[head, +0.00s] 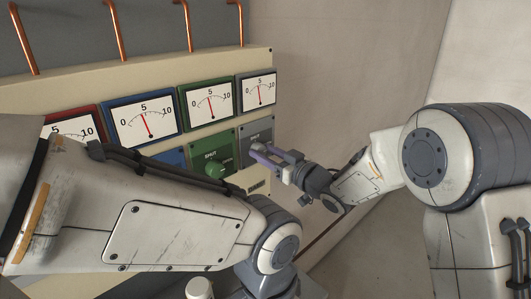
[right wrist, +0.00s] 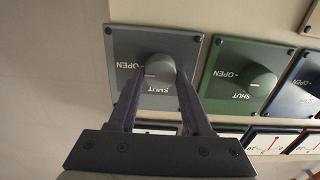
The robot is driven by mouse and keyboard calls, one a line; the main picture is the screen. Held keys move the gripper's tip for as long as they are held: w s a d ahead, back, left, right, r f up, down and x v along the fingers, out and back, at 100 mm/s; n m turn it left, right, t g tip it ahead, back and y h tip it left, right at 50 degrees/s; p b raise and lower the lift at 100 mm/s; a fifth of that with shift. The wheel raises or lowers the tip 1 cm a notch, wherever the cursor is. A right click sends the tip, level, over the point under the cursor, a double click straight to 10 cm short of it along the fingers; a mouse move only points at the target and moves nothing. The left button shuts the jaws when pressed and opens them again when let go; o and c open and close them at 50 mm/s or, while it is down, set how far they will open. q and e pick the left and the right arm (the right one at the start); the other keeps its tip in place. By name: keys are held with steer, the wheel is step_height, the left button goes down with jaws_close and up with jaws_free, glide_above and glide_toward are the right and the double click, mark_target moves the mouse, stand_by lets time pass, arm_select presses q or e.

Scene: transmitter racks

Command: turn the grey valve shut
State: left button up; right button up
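The grey valve is a round grey knob (right wrist: 158,70) on a grey panel (right wrist: 120,50) in the right wrist view. Its pale mark points left, to OPEN; SHUT is printed below it, upside down. In the head view the grey panel (head: 257,129) is partly hidden behind my right gripper (head: 258,150). The right gripper's two fingers also show in the right wrist view (right wrist: 160,88), one on each side of the knob. They look open around it; contact cannot be made out. My left arm crosses the head view from the left, but its fingers do not show.
A green panel with a green knob (head: 215,168) is beside the grey one, with a blue panel (head: 171,158) further left. Above are a grey-framed gauge (head: 259,92) and several others. Copper pipes (head: 187,24) run above the rack. A bare wall (head: 340,60) is to the right.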

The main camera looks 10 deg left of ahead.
jaws_close()
steer(key=shift+f+n+b, duration=0.15)
steer(key=shift+n+b, duration=0.15)
steer(key=shift+b, duration=0.2)
steer(key=shift+s+a+f+n+b, duration=0.1)
steer(key=shift+n+b, duration=4.25)
steer(key=shift+b, duration=0.75)
steer(key=shift+s+f+n+b, duration=0.1)
steer(key=shift+n+b, duration=4.25)
steer(key=shift+b, duration=0.75)
steer(key=shift+r, duration=0.1)
steer(key=o, duration=0.8)
jaws_free()
